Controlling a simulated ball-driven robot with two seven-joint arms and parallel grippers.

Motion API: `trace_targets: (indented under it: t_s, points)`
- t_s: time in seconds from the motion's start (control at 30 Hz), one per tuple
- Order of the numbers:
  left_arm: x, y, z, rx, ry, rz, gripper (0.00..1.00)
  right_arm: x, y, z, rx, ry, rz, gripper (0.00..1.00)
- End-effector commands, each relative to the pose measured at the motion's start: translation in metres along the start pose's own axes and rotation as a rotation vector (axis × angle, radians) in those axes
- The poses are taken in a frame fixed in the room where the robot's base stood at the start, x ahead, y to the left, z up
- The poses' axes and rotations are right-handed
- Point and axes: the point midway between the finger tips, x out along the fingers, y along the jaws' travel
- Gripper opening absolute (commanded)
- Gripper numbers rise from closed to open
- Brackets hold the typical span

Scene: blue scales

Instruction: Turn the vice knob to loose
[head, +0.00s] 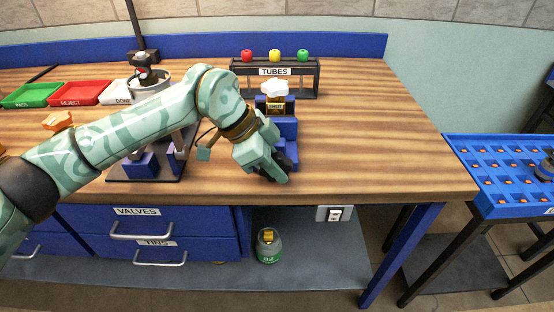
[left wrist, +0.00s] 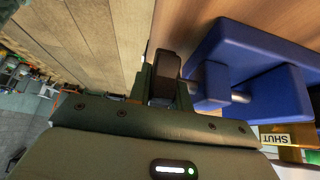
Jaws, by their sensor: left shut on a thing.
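The blue vice (head: 287,128) stands on the wooden bench near its front edge. In the left wrist view the vice (left wrist: 265,75) shows large, with a silver rod (left wrist: 240,97) running out of it. The dark vice knob (left wrist: 167,62) is at the near end of that rod. My left gripper (head: 279,172) is at the front of the vice, shut on the knob. In the head view the gripper covers most of the knob. My right gripper is not in view.
A part with a white handwheel (head: 275,88) sits at the vice; its label reads SHUT in the left wrist view (left wrist: 288,139). A TUBES rack (head: 300,72) stands behind. Green (head: 32,95) and red trays (head: 80,93) are at left. The bench right of the vice is clear.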

Motion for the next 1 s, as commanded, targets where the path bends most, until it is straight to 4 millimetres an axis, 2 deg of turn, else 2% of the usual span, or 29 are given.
trace_targets:
  t_s: [0.2,0.63,0.67,1.0]
  points:
    - [-0.0012,-0.0002,-0.0004,-0.001,0.051,-0.001,0.00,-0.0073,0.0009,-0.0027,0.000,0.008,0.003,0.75]
    - [-0.0003,-0.0007,0.0001,0.000,0.059,-0.001,0.00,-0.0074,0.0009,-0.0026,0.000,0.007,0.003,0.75]
    - [-0.0002,-0.0007,0.0002,0.000,0.059,-0.001,0.28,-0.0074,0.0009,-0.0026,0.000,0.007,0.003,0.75]
    - [-0.0034,-0.0004,-0.0001,0.000,0.058,-0.001,0.29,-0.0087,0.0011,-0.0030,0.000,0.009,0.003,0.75]
